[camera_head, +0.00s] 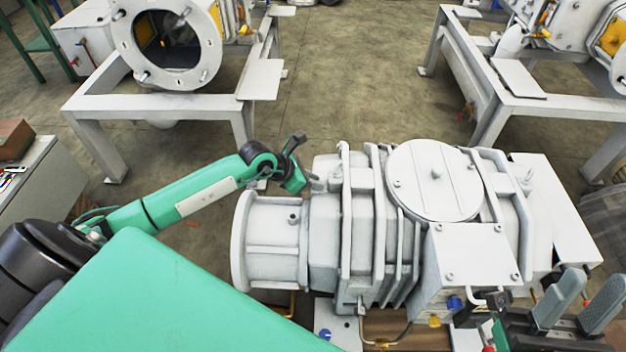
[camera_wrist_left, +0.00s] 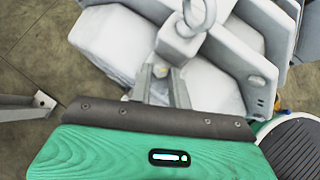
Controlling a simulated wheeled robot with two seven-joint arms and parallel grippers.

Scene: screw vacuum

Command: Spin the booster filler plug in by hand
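The grey booster pump (camera_head: 365,215) lies across the middle of the head view, its round flange facing left. My left gripper (camera_head: 304,180) is low over the pump's end casing, just left of the ribs. In the left wrist view its two fingers (camera_wrist_left: 161,80) stand apart, one on each side of a small pale, yellowish plug-like part (camera_wrist_left: 160,71) on the casing. I cannot tell whether the fingers press on it. How deep the plug sits is hidden. My right gripper (camera_head: 582,300) is open and empty at the lower right, beside the pump.
A lifting eye (camera_wrist_left: 197,18) on a block stands close beyond the left fingertips. The round cover (camera_head: 436,180) and junction box (camera_head: 470,255) rise on the pump's right half. White stands (camera_head: 180,100) with other pumps are behind, with open floor between.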

